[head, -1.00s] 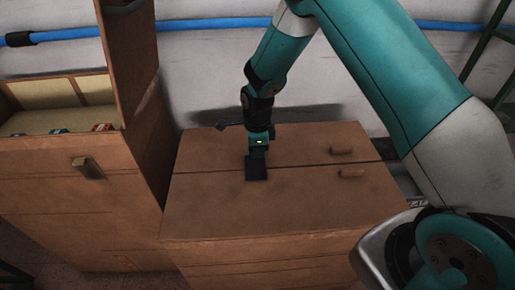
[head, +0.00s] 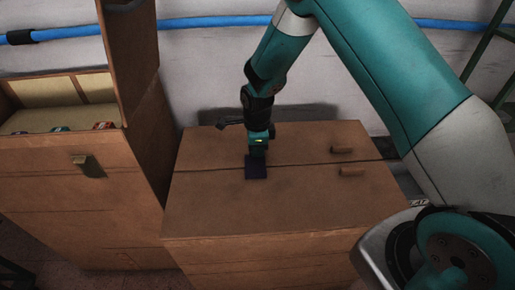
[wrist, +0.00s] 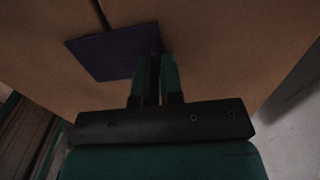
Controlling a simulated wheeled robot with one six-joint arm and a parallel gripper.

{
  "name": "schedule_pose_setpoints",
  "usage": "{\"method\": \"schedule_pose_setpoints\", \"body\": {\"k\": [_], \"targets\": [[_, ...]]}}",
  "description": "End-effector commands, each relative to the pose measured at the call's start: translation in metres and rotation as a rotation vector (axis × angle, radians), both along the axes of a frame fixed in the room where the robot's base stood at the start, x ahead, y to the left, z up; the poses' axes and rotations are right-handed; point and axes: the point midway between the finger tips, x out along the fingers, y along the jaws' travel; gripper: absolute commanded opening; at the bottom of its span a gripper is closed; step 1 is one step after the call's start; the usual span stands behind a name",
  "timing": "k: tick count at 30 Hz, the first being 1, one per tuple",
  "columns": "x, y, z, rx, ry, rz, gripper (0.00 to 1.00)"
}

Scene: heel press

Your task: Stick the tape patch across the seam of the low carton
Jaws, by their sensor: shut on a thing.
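The low carton (head: 210,205) is brown, with a dark seam running left to right across its top. The dark blue tape patch (head: 256,166) is at the seam, left of the middle of the top. My gripper (head: 258,147) is shut on the patch at its far edge. In the wrist view the patch (wrist: 105,52) appears close to the carton top, over the end of the visible seam (wrist: 99,14). The gripper fingers (wrist: 155,75) are close together at its edge. I cannot tell whether the whole patch touches the carton.
A taller open carton (head: 60,180) with a raised flap stands at the left. A wall with a blue pipe (head: 190,25) is behind.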

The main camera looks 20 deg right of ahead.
Motion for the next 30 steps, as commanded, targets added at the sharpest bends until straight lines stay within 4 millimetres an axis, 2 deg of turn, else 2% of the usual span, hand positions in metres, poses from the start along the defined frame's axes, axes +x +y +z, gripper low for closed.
{"method": "schedule_pose_setpoints", "body": {"k": [30], "targets": [[-0.0002, 0.0001, -0.0072, 0.000, 0.001, 0.000, 0.00]]}}
